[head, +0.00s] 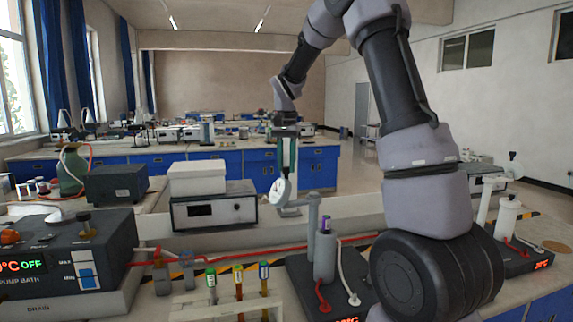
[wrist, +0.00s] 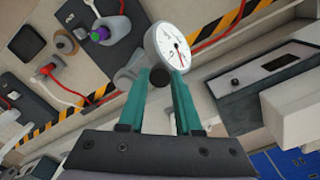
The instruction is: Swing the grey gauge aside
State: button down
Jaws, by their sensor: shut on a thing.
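The grey gauge (head: 281,190) shows a round white dial with a grey rim in the head view, at the lower end of my gripper (head: 287,172). In the wrist view the gauge (wrist: 172,46) sits at the tips of the teal fingers of my gripper (wrist: 161,82), its dial facing the camera with a red needle. A black knob (wrist: 158,76) below the dial is between the fingertips, which are shut on the gauge. A grey rounded part (wrist: 128,72) is beside the left fingertip; how it joins the gauge is partly hidden.
A grey cylinder on a dark hotplate (head: 324,258) stands right of the gauge. Several capped tubes (head: 238,282) stand in a rack in front. Red hoses (head: 250,256) cross the bench.

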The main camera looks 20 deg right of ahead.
jog(key=c, duration=0.6)
grip_release()
jog(key=shift+w, duration=0.1)
notch_tip(320, 180, up, 11)
jog(key=s+d+r+n+t+y, duration=0.1)
jog(key=s+r+t, duration=0.1)
jog(key=s, duration=0.6)
jog(key=s+d+r+n+t, duration=0.1)
jog(key=s+r+t, duration=0.15)
jog(key=s, duration=0.55)
jog(key=s+f+n+t+y, duration=0.1)
jog(key=s+f, duration=0.3)
jog(key=s, duration=0.8)
jog(key=shift+s+d+f+t, duration=0.15)
jog(key=shift+s+t, duration=0.1)
jog(key=shift+t, duration=0.6)
